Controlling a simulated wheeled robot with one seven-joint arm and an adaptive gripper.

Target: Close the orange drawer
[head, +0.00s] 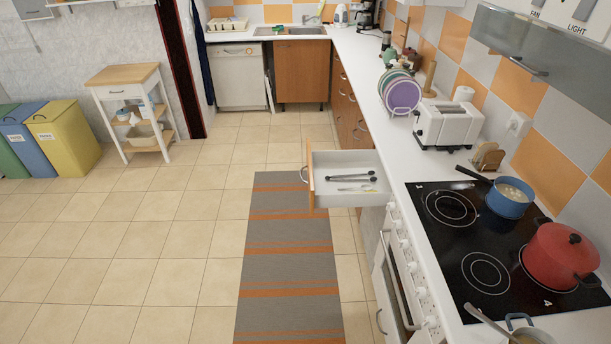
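The orange drawer (311,182) is pulled out from the right-hand counter, left of the stove. Its orange wooden front faces left and carries a metal handle (304,174). Inside its pale tray lie dark tongs and a few light utensils (356,188). My gripper is not in view, and no part of my arm shows.
A striped grey and orange rug (283,255) lies on the tiled floor beside the drawer. The stove (480,240) holds a blue pot (509,201) and a red pot (560,258). An oven front (398,275) is below. A wooden cart (130,95) and bins stand left; the left floor is clear.

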